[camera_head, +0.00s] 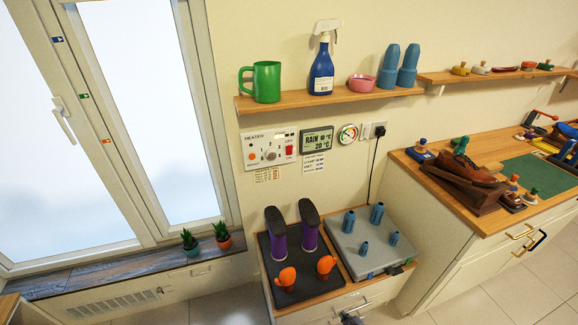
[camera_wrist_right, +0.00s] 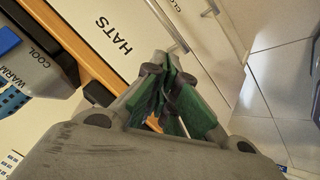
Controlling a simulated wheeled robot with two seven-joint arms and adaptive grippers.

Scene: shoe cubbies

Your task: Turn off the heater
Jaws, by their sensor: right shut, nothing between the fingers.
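The heater panel (camera_head: 258,141) is a white plate on the wall below the shelf, marked HEATER. It carries an orange round lamp (camera_head: 252,156), a round knob (camera_head: 271,155) and a red switch (camera_head: 290,150) at its right end, with small OFF and ON marks near it. The switch's exact tilt is too small to tell. My right gripper (camera_head: 352,320) just shows at the bottom edge of the head view, low in front of the drawer unit and well below the panel. In the right wrist view its green-padded fingers (camera_wrist_right: 172,95) are shut and empty. My left gripper is not in view.
A grey tray (camera_head: 350,262) with blue pieces and a black mat (camera_head: 300,291) with purple boots and orange items lie below the panel. The shelf (camera_head: 330,98) juts out above it. In the wrist view a drawer marked HATS (camera_wrist_right: 105,45) is near the fingers.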

